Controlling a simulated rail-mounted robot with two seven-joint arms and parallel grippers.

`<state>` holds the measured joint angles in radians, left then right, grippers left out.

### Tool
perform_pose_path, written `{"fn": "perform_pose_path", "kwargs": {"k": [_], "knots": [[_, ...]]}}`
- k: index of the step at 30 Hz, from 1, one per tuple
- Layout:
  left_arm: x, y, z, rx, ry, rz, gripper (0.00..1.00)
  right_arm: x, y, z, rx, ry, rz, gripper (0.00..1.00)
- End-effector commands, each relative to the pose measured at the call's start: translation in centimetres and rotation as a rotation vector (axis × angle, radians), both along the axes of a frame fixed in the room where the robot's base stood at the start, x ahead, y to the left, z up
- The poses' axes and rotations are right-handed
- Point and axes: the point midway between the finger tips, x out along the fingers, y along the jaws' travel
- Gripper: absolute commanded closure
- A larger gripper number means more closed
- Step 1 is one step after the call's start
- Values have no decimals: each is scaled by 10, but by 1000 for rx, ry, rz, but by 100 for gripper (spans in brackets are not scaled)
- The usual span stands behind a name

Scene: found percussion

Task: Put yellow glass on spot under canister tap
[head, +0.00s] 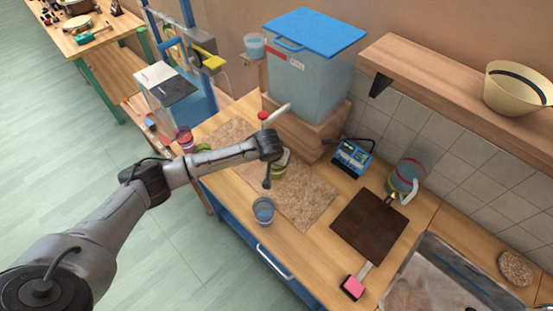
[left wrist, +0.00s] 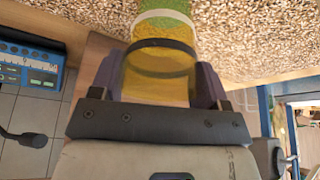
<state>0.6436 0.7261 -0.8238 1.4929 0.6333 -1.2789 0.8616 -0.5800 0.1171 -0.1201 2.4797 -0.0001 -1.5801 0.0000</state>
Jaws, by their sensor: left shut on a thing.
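The yellow glass (left wrist: 160,75) is between the two fingers of my left gripper (left wrist: 163,85) in the left wrist view, and the gripper is shut on it. A green and pale band shows at its far end. In the head view my left gripper (head: 272,165) is over the speckled mat (head: 305,190), below the canister, and mostly hides the glass. The blue-lidded canister (head: 322,75) stands on a wooden stand, with its red-topped tap (head: 263,116) close to my wrist. The spot is hidden, and I cannot tell whether the glass touches the mat. My right gripper is out of view.
A blue glass (head: 263,210) stands near the mat's front edge, and a red glass (head: 185,138) is at the left. A blue device (head: 352,157), dark board (head: 370,227), kettle-like jug (head: 405,176) and sink (head: 435,280) lie to the right.

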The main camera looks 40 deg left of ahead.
Motion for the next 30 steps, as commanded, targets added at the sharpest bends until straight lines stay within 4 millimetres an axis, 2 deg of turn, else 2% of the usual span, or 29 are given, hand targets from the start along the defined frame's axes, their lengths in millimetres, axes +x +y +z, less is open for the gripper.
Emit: {"fn": "perform_pose_path", "kwargs": {"k": [11,12,18,20,27,30], "knots": [[0,0,-2,-1,-1,1,61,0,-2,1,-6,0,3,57],[0,0,-3,-1,0,1,29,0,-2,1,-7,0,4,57],[0,0,-3,-1,0,0,10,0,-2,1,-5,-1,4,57],[0,0,-3,-1,0,0,5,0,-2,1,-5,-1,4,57],[0,0,-2,-1,-1,0,5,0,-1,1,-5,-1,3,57],[-1,-1,5,0,-1,-1,5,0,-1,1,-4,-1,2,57]]}}
